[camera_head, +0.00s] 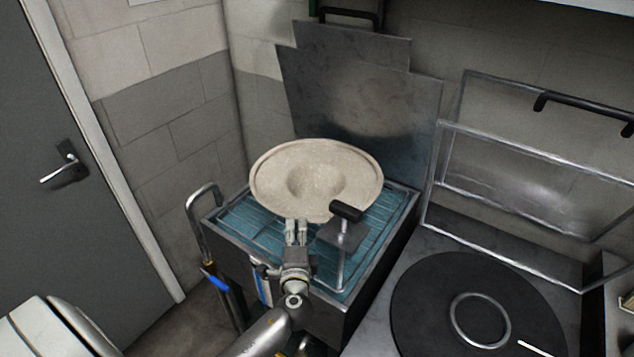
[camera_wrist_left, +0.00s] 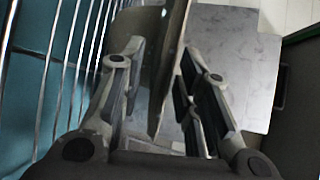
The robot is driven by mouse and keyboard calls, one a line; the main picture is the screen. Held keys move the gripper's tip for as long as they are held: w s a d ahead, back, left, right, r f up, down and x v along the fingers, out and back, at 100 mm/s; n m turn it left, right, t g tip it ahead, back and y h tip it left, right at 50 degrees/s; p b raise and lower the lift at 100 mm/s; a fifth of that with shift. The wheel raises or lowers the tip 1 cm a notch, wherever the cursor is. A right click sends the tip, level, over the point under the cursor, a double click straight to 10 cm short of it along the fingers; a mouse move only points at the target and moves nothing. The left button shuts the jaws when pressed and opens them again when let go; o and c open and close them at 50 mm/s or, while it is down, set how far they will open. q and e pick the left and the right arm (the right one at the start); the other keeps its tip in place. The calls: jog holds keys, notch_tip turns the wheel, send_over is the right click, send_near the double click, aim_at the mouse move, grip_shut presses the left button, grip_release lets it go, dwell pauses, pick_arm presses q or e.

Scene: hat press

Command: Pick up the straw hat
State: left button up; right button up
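The straw hat (camera_head: 322,175) is pale cream with a wide brim and a hollow crown, and it is tilted above the blue rack on the left in the head view. My left gripper (camera_head: 297,226) is at the near edge of the brim. In the left wrist view the brim (camera_wrist_left: 168,75) shows edge-on between the fingers of my left gripper (camera_wrist_left: 160,72). The fingers are apart, with a visible gap beside the brim, so the gripper is open around it. My right gripper is not in view.
The blue rack (camera_head: 246,222) sits in a metal basin with a raised metal lid (camera_head: 365,110) behind. A black-handled metal stand (camera_head: 344,236) is close right of my gripper. A black round plate (camera_head: 420,310) lies on the right counter. A grey door (camera_head: 75,230) is at left.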

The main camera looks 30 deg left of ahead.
aim_at(296, 214)
pick_arm(q)
jog(key=shift+p+x, duration=0.6)
jog(key=shift+x, duration=2.9)
jog(key=shift+f, duration=0.1)
jog(key=shift+s, duration=0.1)
jog(key=shift+c, duration=0.3)
grip_shut()
